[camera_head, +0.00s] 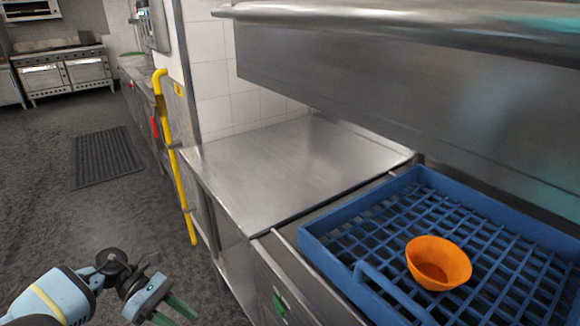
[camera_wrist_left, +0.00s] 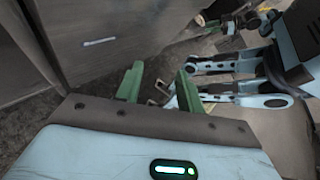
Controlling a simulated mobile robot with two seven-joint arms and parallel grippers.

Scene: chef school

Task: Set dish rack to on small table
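The blue dish rack (camera_head: 318,243) sits at the right in the head view, on a metal surface under a steel hood. An orange bowl (camera_head: 438,262) stands inside it. A small steel table (camera_head: 290,165) with a bare top adjoins that surface on its far left side. My left gripper (camera_head: 172,308) is at the lower left, low over the floor and apart from the rack. Its green fingers show apart and empty in the left wrist view (camera_wrist_left: 158,85).
A yellow rail (camera_head: 170,150) stands upright at the small table's left. A dark floor mat (camera_head: 104,157) lies on the open floor at the left. The steel hood (camera_head: 400,75) overhangs the rack and the table's back. Ovens (camera_head: 65,75) stand far away.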

